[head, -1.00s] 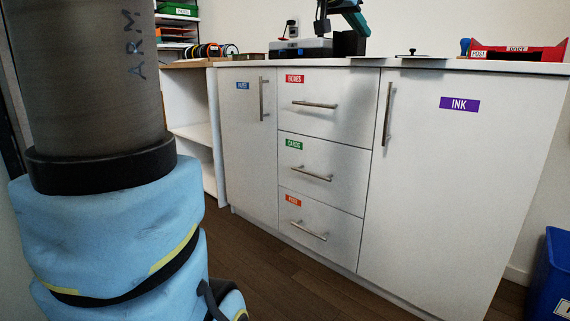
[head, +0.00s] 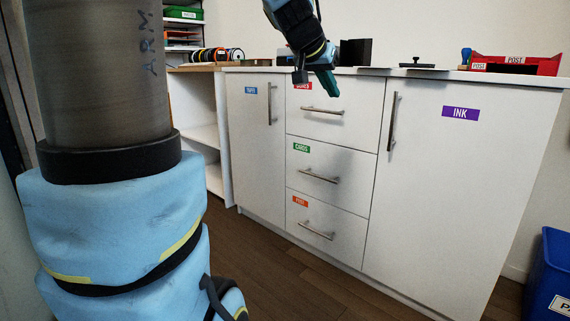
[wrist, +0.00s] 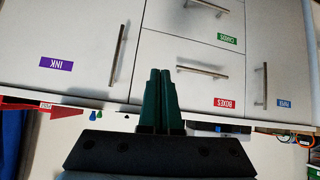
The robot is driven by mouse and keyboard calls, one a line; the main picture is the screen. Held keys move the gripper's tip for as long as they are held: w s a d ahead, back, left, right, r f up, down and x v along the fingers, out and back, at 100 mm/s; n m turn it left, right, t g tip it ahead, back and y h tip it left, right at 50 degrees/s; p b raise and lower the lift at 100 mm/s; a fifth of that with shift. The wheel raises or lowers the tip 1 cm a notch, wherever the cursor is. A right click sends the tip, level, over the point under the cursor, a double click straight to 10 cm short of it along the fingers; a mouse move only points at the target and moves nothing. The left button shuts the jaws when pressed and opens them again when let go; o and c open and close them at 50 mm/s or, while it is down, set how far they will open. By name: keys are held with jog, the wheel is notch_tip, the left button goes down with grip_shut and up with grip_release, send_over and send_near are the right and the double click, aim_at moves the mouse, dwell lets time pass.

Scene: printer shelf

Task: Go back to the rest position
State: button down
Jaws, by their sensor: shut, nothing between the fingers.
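My gripper (head: 328,82) hangs in front of the cabinet's top edge, by the upper drawer with the red label. Its green fingers are together and hold nothing. In the wrist view the closed fingers (wrist: 160,100) point toward the cabinet front, which appears upside down. The gripper looks apart from the drawers and handles. The white cabinet (head: 440,200) has its doors and drawers closed.
A red tray (head: 520,66) and a black stamp-like item (head: 417,64) stand on the counter. A blue bin (head: 552,275) is on the floor at right. An open shelf (head: 195,135) stands at left. The floor (head: 285,270) before the cabinet is clear.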

jog(key=s+a+f+n+g+y+p, duration=0.55)
jog(key=s+a+f+p, duration=0.35)
jog(key=s+a+f, duration=0.9)
jog(key=w+p+v, duration=0.3)
jog(key=p+v, duration=1.4)
jog(key=p, duration=0.1)
jog(key=w+d+r+p+v, duration=0.1)
jog(key=w+p+v, duration=0.3)
jog(key=p+v, duration=1.4)
jog(key=shift+d+r+g, duration=0.25)
jog(key=shift+r+g, duration=0.1)
jog(key=shift+r, duration=0.2)
